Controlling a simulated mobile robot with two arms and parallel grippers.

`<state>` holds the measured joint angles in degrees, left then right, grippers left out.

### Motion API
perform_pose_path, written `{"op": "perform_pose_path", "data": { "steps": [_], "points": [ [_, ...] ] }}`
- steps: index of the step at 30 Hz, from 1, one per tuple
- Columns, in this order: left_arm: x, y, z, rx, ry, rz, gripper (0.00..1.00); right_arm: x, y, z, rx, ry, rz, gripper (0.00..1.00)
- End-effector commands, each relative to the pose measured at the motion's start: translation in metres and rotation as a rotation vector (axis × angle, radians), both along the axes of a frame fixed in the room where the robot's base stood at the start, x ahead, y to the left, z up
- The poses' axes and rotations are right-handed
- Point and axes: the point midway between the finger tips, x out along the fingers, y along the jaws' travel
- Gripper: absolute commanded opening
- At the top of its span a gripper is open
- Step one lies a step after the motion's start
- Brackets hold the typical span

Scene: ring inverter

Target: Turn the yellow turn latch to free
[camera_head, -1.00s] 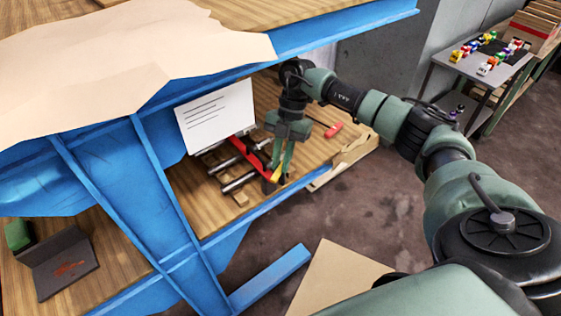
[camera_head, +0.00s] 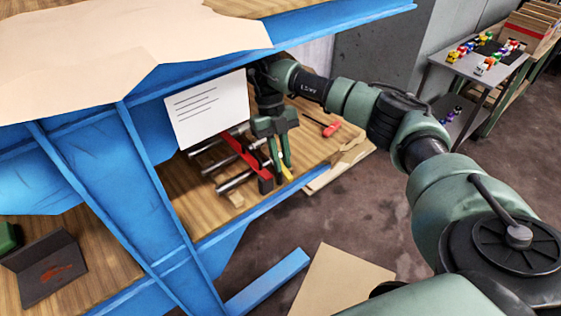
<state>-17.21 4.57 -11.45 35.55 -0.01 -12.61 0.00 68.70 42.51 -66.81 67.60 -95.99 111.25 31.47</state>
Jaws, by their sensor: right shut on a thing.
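The yellow turn latch (camera_head: 287,172) is a small piece at the front right end of a fixture with red bars (camera_head: 240,151) and metal rods (camera_head: 234,181), on the wooden shelf under the blue bench. Its lower end points down and right. My right gripper (camera_head: 282,166) reaches down from above, its two green fingers shut on the latch. The fingers hide the latch's upper part. My left gripper is not in view.
A white sheet with printed lines (camera_head: 207,108) stands behind the fixture. A red-handled tool (camera_head: 330,129) lies to its right. The blue bench edge (camera_head: 330,28) overhangs the shelf. A blue upright (camera_head: 160,195) stands left.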

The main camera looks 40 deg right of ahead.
Motion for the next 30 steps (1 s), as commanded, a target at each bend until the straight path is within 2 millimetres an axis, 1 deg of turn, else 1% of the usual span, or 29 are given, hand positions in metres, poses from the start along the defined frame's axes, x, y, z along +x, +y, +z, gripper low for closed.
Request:
{"op": "perform_pose_path", "data": {
  "steps": [6, 12, 29, 30],
  "points": [
    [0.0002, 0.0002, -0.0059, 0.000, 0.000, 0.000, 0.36, 0.0019, -0.0015, 0.0013, -0.001, -0.008, 0.127, 0.00],
    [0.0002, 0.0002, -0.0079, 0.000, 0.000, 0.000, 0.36, 0.0019, -0.0022, 0.0017, -0.001, -0.008, 0.195, 0.00],
    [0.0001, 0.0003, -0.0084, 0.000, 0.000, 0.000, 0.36, 0.0019, -0.0023, 0.0022, 0.000, -0.008, 0.225, 0.00],
    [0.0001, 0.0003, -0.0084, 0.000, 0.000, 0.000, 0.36, 0.0018, -0.0024, 0.0023, 0.000, -0.008, 0.225, 0.20]
  ]
}}
